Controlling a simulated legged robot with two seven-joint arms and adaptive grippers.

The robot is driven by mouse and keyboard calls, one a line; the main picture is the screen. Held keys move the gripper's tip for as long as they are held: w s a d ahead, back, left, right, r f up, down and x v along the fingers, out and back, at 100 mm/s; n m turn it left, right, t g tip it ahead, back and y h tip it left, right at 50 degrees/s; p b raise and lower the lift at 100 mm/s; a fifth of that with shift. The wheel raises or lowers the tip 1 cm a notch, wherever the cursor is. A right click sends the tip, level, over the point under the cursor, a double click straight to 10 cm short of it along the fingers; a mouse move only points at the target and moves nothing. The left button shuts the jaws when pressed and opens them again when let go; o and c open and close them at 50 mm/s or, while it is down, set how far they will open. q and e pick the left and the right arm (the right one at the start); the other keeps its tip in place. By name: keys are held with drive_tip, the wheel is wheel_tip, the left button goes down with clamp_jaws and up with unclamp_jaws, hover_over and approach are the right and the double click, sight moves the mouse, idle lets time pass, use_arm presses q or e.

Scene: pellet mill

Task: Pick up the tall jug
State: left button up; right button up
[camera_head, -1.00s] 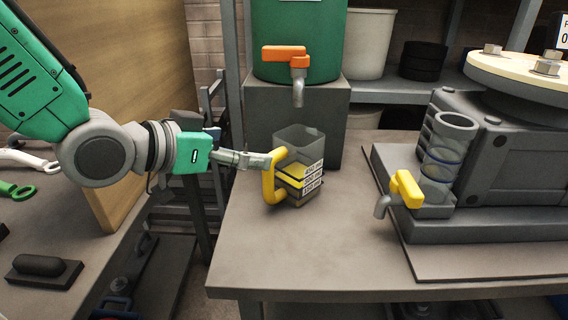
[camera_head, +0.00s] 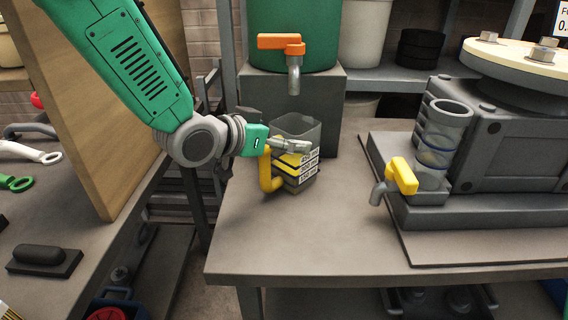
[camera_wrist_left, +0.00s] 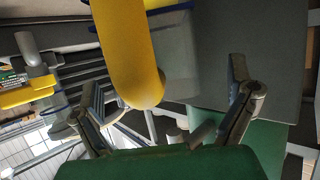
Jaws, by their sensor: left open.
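The tall jug (camera_head: 308,130) is a grey see-through vessel with a yellow handle, a yellow band and white volume labels. It stands upright on the near bench, handle towards the left. My left gripper (camera_head: 292,146) is at the jug's upper part, above the handle's lower part, and covers some of the handle and near wall. In the left wrist view, the yellow handle (camera_wrist_left: 130,55) runs between the two spread fingers, with a gap on each side. The gripper is open and holds nothing. My right gripper is out of view.
A green tank with an orange tap (camera_head: 281,42) stands on a grey block (camera_head: 325,95) behind the jug. To the right is a grey machine (camera_head: 510,150) with a clear cylinder and a yellow-handled tap (camera_head: 402,176). The bench (camera_head: 310,235) in front is clear.

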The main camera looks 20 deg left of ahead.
use_arm(q)
drive_tip(key=shift+w+d+f, duration=0.2)
drive_tip(key=shift+w+d, duration=0.35)
drive_tip(key=shift+d, duration=0.15)
drive_tip(key=shift+d+r, duration=0.15)
drive_tip(key=shift+a, duration=0.35)
drive_tip(key=c, duration=1.2)
drive_tip(key=shift+a, duration=0.2)
drive_tip(key=c, duration=0.5)
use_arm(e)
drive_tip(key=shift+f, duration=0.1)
use_arm(q)
drive_tip(key=shift+d, duration=0.2)
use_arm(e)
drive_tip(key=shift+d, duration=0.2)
